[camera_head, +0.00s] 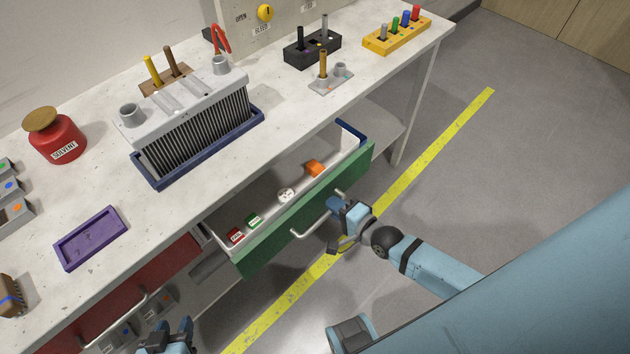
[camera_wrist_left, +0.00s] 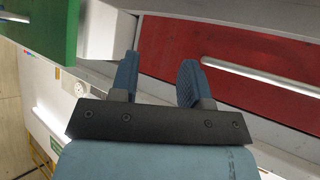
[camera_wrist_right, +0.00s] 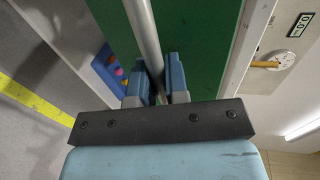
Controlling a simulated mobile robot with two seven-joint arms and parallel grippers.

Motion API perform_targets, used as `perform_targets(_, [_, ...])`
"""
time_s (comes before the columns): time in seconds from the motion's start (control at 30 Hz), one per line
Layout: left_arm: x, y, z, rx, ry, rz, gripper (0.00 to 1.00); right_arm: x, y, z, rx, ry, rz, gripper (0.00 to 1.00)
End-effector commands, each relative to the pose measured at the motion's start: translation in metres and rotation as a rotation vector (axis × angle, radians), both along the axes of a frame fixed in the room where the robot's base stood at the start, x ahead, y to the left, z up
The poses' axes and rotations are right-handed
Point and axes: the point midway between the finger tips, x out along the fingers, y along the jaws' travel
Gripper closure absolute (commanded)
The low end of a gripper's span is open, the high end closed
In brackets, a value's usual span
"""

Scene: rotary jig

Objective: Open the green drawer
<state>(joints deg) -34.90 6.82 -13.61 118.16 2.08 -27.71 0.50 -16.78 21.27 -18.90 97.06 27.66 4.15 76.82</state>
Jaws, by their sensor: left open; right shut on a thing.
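The green drawer (camera_head: 307,216) stands pulled out from under the workbench, and its inside shows. Its front also shows in the right wrist view (camera_wrist_right: 205,45) and at the upper left of the left wrist view (camera_wrist_left: 45,25). My right gripper (camera_head: 334,206) is shut on the drawer's grey bar handle (camera_wrist_right: 143,35), near the handle's right end in the head view. My left gripper (camera_head: 170,335) is open and empty, low at the bottom left, near the red drawer (camera_wrist_left: 240,50) and apart from the green one.
In the green drawer lie a red block (camera_head: 236,236), a green block (camera_head: 254,221), a white round piece (camera_head: 286,195) and an orange block (camera_head: 314,168). The bench top (camera_head: 290,120) holds a radiator-like unit (camera_head: 200,125), a red solvent jar (camera_head: 58,140) and a purple tray (camera_head: 91,238).

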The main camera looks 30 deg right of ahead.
Motion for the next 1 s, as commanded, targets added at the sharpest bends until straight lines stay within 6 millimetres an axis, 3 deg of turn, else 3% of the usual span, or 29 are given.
perform_targets(0.2, [0.001,0.0,0.009,-0.002,0.01,0.01,0.57,-0.049,-0.018,0.003,-0.001,0.002,0.001,1.0])
perform_targets(0.43, [0.002,0.003,0.018,0.008,-0.012,0.003,0.57,-0.081,-0.03,0.002,-0.001,-0.001,0.0,1.0])
perform_targets(0.7, [0.0,0.007,0.017,0.025,-0.012,-0.009,0.57,-0.095,-0.035,0.001,0.0,-0.003,-0.001,1.0])
perform_targets(1.0, [-0.001,0.005,0.016,0.02,-0.008,-0.008,0.57,-0.096,-0.036,0.001,0.0,-0.003,-0.001,1.0])
